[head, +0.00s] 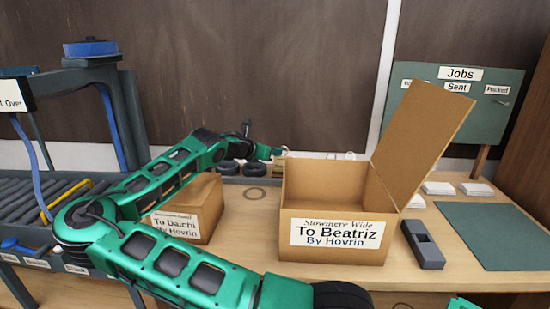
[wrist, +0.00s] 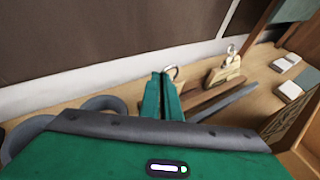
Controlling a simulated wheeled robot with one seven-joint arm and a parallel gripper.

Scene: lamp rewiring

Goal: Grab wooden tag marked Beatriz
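My gripper (wrist: 164,78) reaches over the back of the bench, and its two green fingers lie close together. A second wooden tag (wrist: 225,72) with a ring stands apart to the right. No name is readable on either tag, so I cannot tell which is marked Beatriz.
An open cardboard box labelled To Beatriz (head: 335,233) stands right of my arm. A closed box labelled To Daichi (head: 205,210) is behind the arm. Dark coils (wrist: 105,103) lie left of the gripper. A wall rises close behind the tags.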

